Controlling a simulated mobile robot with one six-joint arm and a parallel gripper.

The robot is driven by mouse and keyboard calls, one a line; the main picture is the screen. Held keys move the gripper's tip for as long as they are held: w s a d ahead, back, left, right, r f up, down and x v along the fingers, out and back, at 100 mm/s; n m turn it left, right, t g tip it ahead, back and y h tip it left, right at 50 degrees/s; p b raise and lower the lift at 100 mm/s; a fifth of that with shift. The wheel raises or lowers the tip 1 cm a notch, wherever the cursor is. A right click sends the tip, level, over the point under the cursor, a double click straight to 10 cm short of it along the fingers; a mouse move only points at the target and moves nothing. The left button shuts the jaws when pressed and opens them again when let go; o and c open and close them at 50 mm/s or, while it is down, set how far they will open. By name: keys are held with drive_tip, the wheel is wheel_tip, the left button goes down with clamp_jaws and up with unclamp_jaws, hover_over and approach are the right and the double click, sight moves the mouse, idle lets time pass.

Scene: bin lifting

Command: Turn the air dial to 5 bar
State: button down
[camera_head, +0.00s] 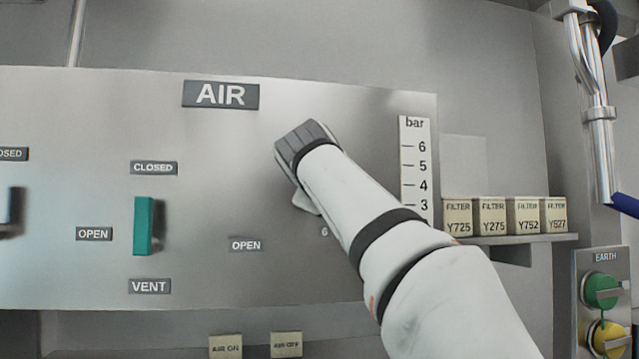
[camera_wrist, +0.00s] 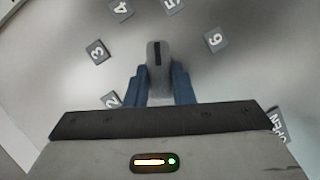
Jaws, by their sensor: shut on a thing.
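The air dial knob (camera_wrist: 158,54) is a grey raised bar with a black mark, seen in the wrist view. Its mark points up the picture, close to the 5 label (camera_wrist: 170,4) and slightly to its 4 side. My gripper (camera_wrist: 158,70) has its blue fingers on both sides of the knob, shut on it. The 4 label (camera_wrist: 120,10) is up left and the 6 label (camera_wrist: 215,40) is to the right. In the head view my arm hides the dial on the AIR panel (camera_head: 350,110); only its 6 label (camera_head: 324,231) shows beside the arm.
A bar scale (camera_head: 414,170) stands right of my arm. A green lever (camera_head: 142,226) is on the panel at left. Filter boxes (camera_head: 490,216) sit on a shelf at right, with the EARTH panel (camera_head: 604,258) below. A pipe (camera_head: 600,150) runs down the right side.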

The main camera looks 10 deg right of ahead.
drive_tip(key=m+y+p, duration=0.1)
drive_tip(key=m, duration=0.1)
drive_tip(key=shift+d+m+g+p, duration=0.1)
drive_tip(key=shift+m+g+p, duration=0.2)
drive_tip(key=shift+f, duration=0.15)
idle(0.4)
drive_tip(key=c, duration=1.2)
unclamp_jaws()
drive_tip(key=shift+c, duration=0.2)
drive_tip(key=b+v, duration=0.1)
drive_tip(key=v, duration=0.7)
drive_tip(key=shift+b, duration=0.3)
drive_tip(key=shift+w+d, duration=0.1)
